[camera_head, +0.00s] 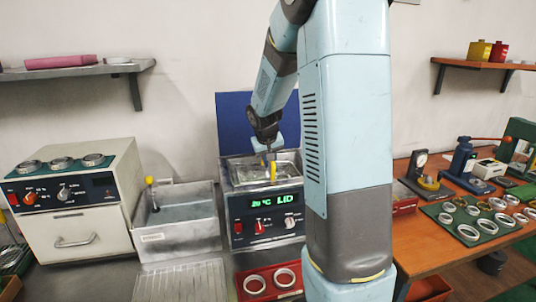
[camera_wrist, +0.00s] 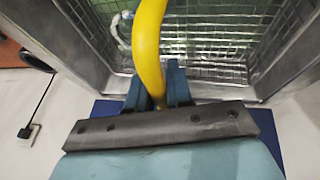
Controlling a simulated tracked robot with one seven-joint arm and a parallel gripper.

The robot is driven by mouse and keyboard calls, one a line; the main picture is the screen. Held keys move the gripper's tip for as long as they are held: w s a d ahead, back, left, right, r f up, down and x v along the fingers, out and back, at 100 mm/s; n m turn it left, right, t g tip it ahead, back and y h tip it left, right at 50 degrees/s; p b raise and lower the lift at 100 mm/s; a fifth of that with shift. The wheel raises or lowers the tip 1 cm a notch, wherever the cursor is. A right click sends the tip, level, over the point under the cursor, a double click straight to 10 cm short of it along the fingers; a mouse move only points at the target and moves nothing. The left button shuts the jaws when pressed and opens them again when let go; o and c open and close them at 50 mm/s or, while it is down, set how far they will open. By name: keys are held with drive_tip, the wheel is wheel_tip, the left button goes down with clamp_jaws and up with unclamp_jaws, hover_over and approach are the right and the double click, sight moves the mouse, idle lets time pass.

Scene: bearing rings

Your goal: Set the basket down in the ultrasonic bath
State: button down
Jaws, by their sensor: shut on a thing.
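The ultrasonic bath (camera_head: 265,228) stands in the middle, a dark-fronted unit with a green display reading about "20°C LID". Its blue lid (camera_head: 232,125) stands open behind it. My gripper (camera_head: 268,153) is over the bath opening, shut on the yellow handle (camera_wrist: 149,45) of the wire basket. In the wrist view, the basket's mesh (camera_wrist: 205,48) shows between the bath's metal walls (camera_wrist: 62,38), with a pale ring (camera_wrist: 122,32) at its left. I cannot tell whether the basket touches the bath floor. My gripper's fingers (camera_wrist: 160,88) pinch the handle.
A metal tank (camera_head: 178,222) with a yellow-handled item stands left of the bath, beside a white cabinet (camera_head: 80,215) with rings on top. A red tray (camera_head: 268,283) with two rings lies in front. The orange bench (camera_head: 430,240) at right holds tools and a green ring mat (camera_head: 460,222).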

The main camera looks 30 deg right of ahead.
drive_tip(key=shift+f, duration=3)
drive_tip(key=shift+s+d+f, duration=0.1)
drive_tip(key=shift+s+d, duration=0.1)
drive_tip(key=c, duration=0.9)
unclamp_jaws()
drive_tip(key=shift+c, duration=0.2)
wheel_tip(320, 180, up, 11)
